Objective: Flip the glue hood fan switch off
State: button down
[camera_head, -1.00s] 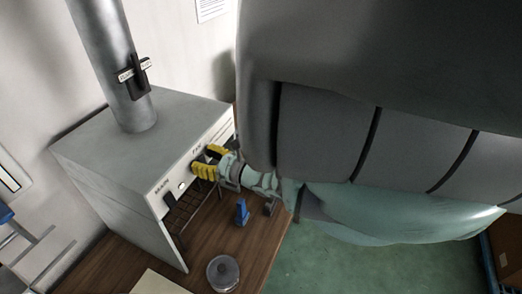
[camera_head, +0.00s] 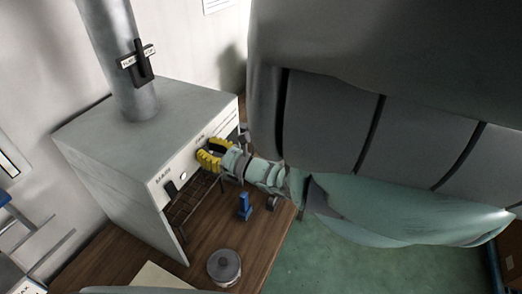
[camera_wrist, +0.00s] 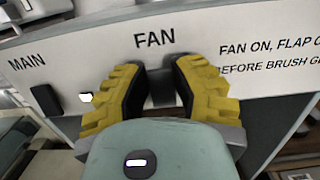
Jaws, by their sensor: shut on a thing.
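The glue hood (camera_head: 122,150) is a grey box on the bench, with a pale front panel lettered MAIN and FAN. In the wrist view the panel (camera_wrist: 100,52) fills the upper part. My gripper (camera_head: 206,158) has its yellow fingers at the panel below the FAN label. In the wrist view my gripper (camera_wrist: 162,68) has one finger on each side of the spot under FAN, with a gap between them. The black MAIN switch (camera_wrist: 45,100) is left of the gripper.
A white lamp (camera_wrist: 86,97) sits beside the MAIN switch. A grey duct (camera_head: 122,60) with a black flap handle (camera_head: 141,64) rises from the hood. A blue object (camera_head: 245,206) and a round lidded pot (camera_head: 224,267) stand on the wooden bench (camera_head: 205,240).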

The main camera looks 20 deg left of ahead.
jog(key=y+b, duration=0.1)
jog(key=b, duration=0.1)
jog(key=y+b, duration=0.1)
jog(key=b, duration=0.2)
jog(key=y+b, duration=0.1)
jog(key=b, duration=0.1)
jog(key=shift+d+f+y, duration=0.3)
jog(key=shift+f+y, duration=0.05)
jog(key=shift+y, duration=0.05)
jog(key=shift+r, duration=0.1)
jog(key=c, duration=0.7)
grip_release()
jog(key=shift+a, duration=0.1)
jog(key=shift+c, duration=0.2)
jog(key=shift+t, duration=0.3)
